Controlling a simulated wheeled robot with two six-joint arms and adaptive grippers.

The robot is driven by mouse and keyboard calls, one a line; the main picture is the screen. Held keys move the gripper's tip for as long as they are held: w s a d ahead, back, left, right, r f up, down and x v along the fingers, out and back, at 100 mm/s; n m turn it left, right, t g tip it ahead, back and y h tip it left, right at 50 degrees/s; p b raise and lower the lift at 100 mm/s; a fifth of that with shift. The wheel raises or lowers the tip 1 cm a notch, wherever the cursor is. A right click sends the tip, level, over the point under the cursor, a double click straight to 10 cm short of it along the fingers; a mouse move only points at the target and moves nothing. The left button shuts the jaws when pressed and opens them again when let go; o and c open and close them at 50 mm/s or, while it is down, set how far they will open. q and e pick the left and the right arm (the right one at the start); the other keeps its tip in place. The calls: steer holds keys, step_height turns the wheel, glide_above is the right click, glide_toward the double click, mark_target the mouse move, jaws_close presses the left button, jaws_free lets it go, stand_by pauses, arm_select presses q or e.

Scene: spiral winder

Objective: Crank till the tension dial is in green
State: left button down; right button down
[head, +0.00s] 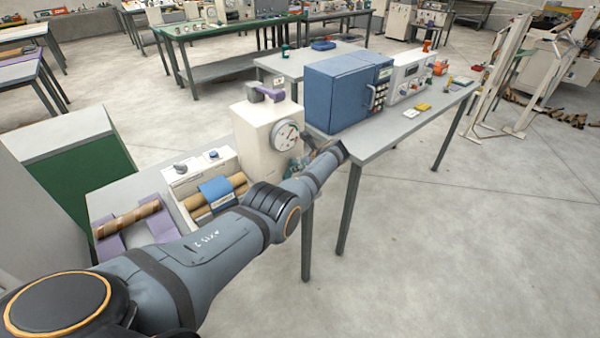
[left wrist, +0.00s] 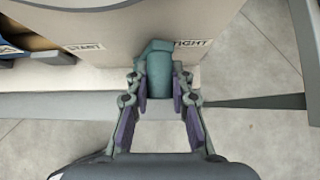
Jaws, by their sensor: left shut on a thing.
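The spiral winder is a cream cabinet (head: 265,138) with a round white tension dial (head: 285,134) on its face. The dial has small coloured marks, but it is too small to tell which one the needle points at. In the left wrist view, a teal crank handle (left wrist: 158,62) stands in front of the cabinet, between labels reading START (left wrist: 85,47) and TIGHT (left wrist: 190,43). My left gripper (left wrist: 160,90) is shut on this handle, one finger on each side. In the head view my left arm reaches to just below the dial and hides most of the crank. My right gripper is not in view.
Left of the cabinet, brown tubes lie on rollers under a blue belt (head: 216,191), and another tube (head: 128,220) rests on purple supports. A blue box machine (head: 347,90) stands on the table to the right.

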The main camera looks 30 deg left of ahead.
arm_select(q)
steer(key=shift+a, duration=0.1)
stand_by(0.4)
steer(key=c, duration=1.2)
jaws_free()
steer(key=shift+w+f, duration=0.1)
steer(key=shift+f, duration=0.05)
steer(key=shift+o, duration=0.2)
steer(key=shift+d+r, duration=0.4)
steer(key=v, duration=1.1)
steer(key=shift+a, duration=0.1)
